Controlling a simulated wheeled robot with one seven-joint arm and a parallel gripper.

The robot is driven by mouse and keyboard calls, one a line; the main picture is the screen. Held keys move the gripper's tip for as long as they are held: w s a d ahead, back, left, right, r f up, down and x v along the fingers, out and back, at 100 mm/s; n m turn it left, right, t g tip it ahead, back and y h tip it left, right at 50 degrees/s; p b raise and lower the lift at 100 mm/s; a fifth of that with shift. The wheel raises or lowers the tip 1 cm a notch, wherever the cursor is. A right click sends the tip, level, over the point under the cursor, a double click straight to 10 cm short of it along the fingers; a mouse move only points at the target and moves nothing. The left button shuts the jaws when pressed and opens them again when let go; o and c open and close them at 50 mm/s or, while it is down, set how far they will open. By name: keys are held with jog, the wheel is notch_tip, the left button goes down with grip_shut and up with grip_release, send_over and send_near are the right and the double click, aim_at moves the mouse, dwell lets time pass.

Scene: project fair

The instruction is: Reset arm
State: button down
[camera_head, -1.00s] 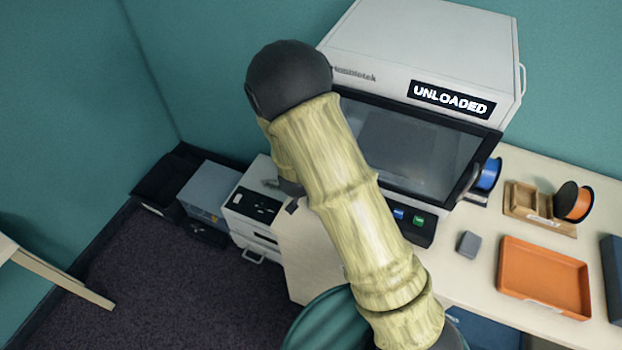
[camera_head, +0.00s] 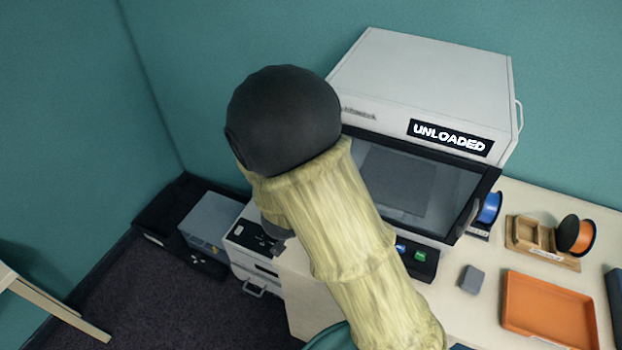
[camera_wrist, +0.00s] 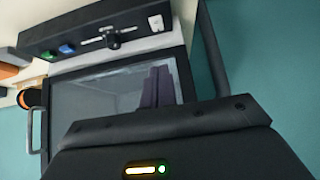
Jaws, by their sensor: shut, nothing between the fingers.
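My gripper (camera_wrist: 160,86) shows in the wrist view as two dark fingers side by side, shut and empty, in front of the printer window. In the head view my arm rises from the bottom and bends at a dark rounded joint, covering part of the machine's left side. My gripper cannot be made out there. The white machine (camera_head: 430,85) has an "UNLOADED" sign and a dark front window. Its window (camera_wrist: 95,108) and its control panel, with blue and green buttons, appear upside down in the wrist view.
On the bench right of the machine are a blue spool (camera_head: 489,208), an orange spool (camera_head: 588,237) by a wooden holder (camera_head: 521,232), a small grey block (camera_head: 472,279) and an orange tray (camera_head: 548,308). A white drawer unit (camera_head: 243,262) and grey box (camera_head: 207,219) stand left. Floor there is open.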

jog(key=shift+r, duration=0.1)
jog(key=s+d+r+n+g+y, duration=0.3)
jog(key=s+d+r, duration=0.5)
jog(key=s+d, duration=0.3)
jog(key=shift+s+d+r+n+g+y+b, duration=0.15)
jog(key=shift+d+n+g+y+b, duration=0.2)
jog(key=shift+d+n+g, duration=0.7)
jog(key=shift+d, duration=0.15)
